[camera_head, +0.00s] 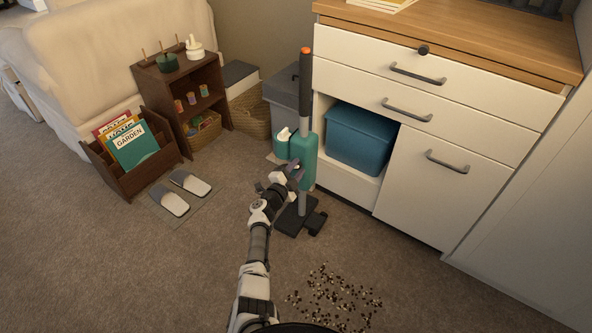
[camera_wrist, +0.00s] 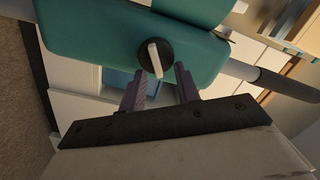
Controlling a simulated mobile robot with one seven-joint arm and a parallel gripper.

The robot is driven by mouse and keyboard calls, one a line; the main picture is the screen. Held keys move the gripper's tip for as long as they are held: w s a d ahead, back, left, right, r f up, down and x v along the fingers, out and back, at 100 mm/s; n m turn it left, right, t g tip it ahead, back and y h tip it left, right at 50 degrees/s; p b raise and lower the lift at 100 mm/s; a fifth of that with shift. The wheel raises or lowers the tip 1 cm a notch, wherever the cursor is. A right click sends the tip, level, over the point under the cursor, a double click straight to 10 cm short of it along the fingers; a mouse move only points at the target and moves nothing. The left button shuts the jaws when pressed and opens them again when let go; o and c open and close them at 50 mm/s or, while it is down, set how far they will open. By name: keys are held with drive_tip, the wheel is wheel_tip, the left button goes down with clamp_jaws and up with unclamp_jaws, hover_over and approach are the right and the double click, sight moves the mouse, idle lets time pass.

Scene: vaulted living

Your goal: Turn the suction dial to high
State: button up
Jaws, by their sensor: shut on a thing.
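A teal stick vacuum (camera_head: 309,152) stands upright on the carpet in front of the white cabinet, with a dark handle tipped orange. Its teal body also fills the top of the wrist view (camera_wrist: 85,35). The suction dial (camera_wrist: 154,57) is a round black knob with a white pointer bar, which stands nearly vertical in the wrist view. My gripper (camera_wrist: 160,70) is at the vacuum's body, its two purple-grey fingers on either side of the dial's near edge, shut on it. In the head view my gripper (camera_head: 292,172) covers the dial. No setting marks are readable.
The white cabinet (camera_head: 405,205) with a blue bin (camera_head: 362,138) stands close behind the vacuum. Dark crumbs (camera_head: 335,298) lie on the carpet in front. Slippers (camera_head: 169,201), a magazine rack (camera_head: 133,180) and a small shelf (camera_head: 160,90) are at left.

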idle(0.4)
drive_tip(key=o, duration=0.9)
drive_tip(key=shift+o, duration=0.2)
drive_tip(key=shift+s+a+r+p, duration=0.1)
drive_tip(key=shift+s+a+p, duration=0.3)
drive_tip(key=shift+p, duration=0.25)
drive_tip(key=p+v, duration=0.9)
drive_tip(key=v, duration=0.3)
drive_tip(key=shift+s+f, duration=0.25)
drive_tip(key=shift+s, duration=0.1)
drive_tip(key=shift+a, duration=0.1)
